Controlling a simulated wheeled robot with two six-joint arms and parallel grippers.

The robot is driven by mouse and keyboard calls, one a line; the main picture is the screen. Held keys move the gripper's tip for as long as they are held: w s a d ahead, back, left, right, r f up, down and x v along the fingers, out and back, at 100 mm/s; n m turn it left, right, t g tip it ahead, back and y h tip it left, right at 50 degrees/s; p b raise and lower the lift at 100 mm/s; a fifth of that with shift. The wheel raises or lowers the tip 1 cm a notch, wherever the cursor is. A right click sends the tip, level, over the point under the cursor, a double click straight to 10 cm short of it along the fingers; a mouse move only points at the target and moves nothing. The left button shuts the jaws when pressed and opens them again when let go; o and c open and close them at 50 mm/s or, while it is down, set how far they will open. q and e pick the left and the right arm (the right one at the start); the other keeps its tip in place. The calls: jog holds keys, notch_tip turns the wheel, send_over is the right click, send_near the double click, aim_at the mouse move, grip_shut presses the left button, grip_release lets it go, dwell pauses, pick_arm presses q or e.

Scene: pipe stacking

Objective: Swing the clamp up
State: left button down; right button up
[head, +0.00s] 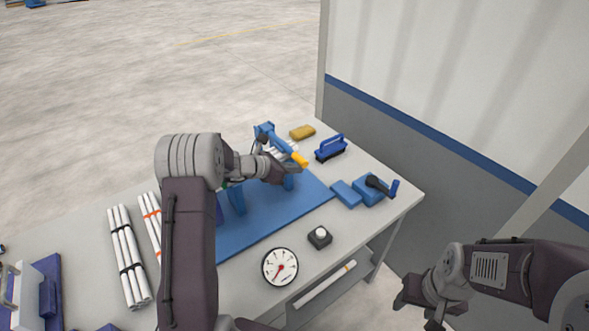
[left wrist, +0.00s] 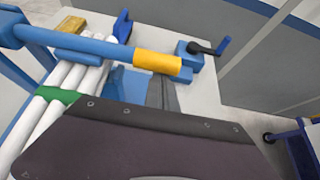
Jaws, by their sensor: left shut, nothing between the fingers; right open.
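The clamp is a blue bar (head: 278,141) with a yellow grip (head: 300,159). It lies across white pipes, and its grip end points right and toward me. In the left wrist view the bar (left wrist: 85,47) and yellow grip (left wrist: 157,62) cross above the white pipes (left wrist: 62,88), which carry a green band. My left gripper (head: 288,172) is shut and empty, close by the grip and lower in the picture. Its dark body hides part of the blue stand; whether it touches the bar is unclear. My right gripper (head: 412,303) is open and empty, off the table's right front side.
A blue mat (head: 255,230) lies on the grey table. A yellow sponge (head: 302,131), blue brush (head: 330,148) and blue crank device (head: 372,190) stand beyond. A gauge (head: 280,267) and a black button box (head: 320,237) are at the front. Pipe bundles (head: 128,255) lie left.

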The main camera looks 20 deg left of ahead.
pick_arm(q)
jog(key=w+a+r+n+p, duration=0.1)
jog(key=w+a+r+p, duration=0.1)
jog(key=r+p, duration=0.5)
jog(key=w+a+r+n+g+h+p, duration=0.1)
jog(key=w+a+r+p, duration=0.1)
jog(key=r+p, duration=0.5)
jog(key=w+a+r+h+p, duration=0.1)
jog(key=w+a+r+p, duration=0.1)
jog(key=a+r+p, duration=0.2)
jog(key=shift+w+a+r+n+p, duration=0.35)
jog(key=shift+r+p, duration=1.2)
jog(key=shift+p, duration=0.55)
jog(key=shift+d, duration=0.1)
